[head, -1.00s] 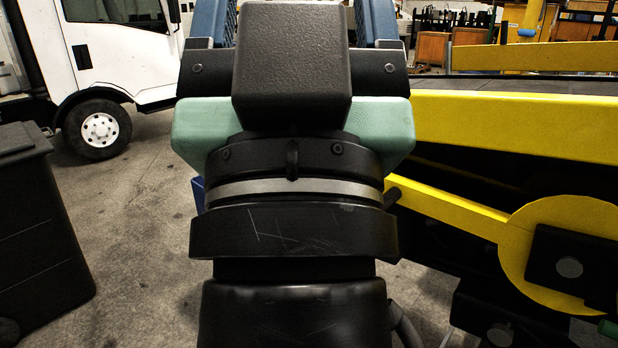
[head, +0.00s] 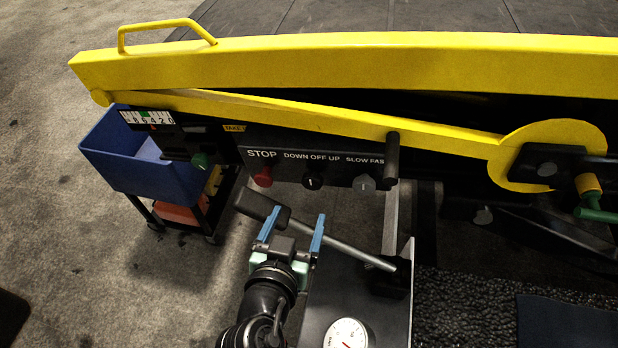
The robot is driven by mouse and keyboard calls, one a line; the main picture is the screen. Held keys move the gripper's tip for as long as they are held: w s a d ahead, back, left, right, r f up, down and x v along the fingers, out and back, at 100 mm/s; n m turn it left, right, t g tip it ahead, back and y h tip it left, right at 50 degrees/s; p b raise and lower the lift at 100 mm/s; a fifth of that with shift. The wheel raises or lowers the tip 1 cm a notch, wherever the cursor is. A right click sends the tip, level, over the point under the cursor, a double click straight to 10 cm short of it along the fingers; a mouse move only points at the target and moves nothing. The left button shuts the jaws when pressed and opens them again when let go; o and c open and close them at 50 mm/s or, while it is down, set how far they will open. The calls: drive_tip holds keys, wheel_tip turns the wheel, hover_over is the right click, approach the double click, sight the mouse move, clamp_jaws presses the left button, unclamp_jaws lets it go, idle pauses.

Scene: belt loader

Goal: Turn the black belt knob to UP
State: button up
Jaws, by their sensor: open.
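The black belt knob (head: 313,181) is on the dark control panel, below the white lettering DOWN OFF UP. A small pale mark shows on it, but its exact direction is too small to read. My gripper (head: 294,219) has blue fingers spread apart with nothing seen held between them. In the picture it is below and slightly left of the black knob, apart from it, with its fingers pointing up towards the panel.
A red STOP knob (head: 263,177) and a grey SLOW/FAST knob (head: 364,183) flank the black knob. A lever (head: 345,248) with a black grip crosses close by my fingers. A yellow rail (head: 330,62) runs above. A blue bin (head: 125,160) stands left on a cart.

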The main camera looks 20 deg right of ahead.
sight(311, 184)
drive_tip(key=p+x, duration=0.2)
drive_tip(key=x, duration=0.9)
drive_tip(key=shift+w+d+p, duration=0.15)
drive_tip(key=shift+d+p, duration=0.1)
drive_tip(key=shift+p, duration=0.15)
clamp_jaws()
